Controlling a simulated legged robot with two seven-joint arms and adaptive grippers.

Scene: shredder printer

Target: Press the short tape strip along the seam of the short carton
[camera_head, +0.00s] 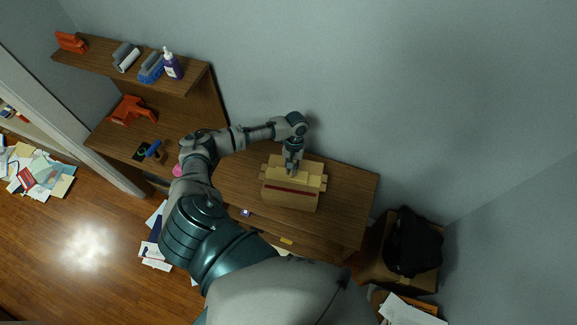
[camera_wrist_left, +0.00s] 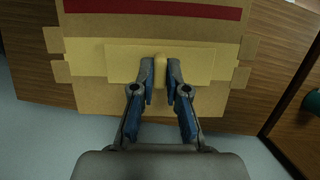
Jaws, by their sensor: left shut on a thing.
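The short carton (camera_head: 278,197) is a tan box with a dark red stripe, standing on the wooden desk. In the left wrist view the carton (camera_wrist_left: 90,97) fills the middle, with small tabs sticking out at both sides. A pale yellow short tape strip (camera_wrist_left: 122,60) lies flat against or just over the carton's top; any gap cannot be told. My left gripper (camera_head: 291,172) points down over the carton. In the left wrist view my left gripper (camera_wrist_left: 160,75) is nearly closed on a small raised yellow piece, seemingly part of the strip. The seam beneath is hidden. My right gripper is out of view.
The desk (camera_head: 350,190) has bare wood right of the carton. A shelf (camera_head: 95,58) at left holds a purple bottle (camera_head: 172,66) and other items. An orange tool (camera_head: 130,110) lies below it. A black bag (camera_head: 412,240) sits in a box at right. Papers litter the floor.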

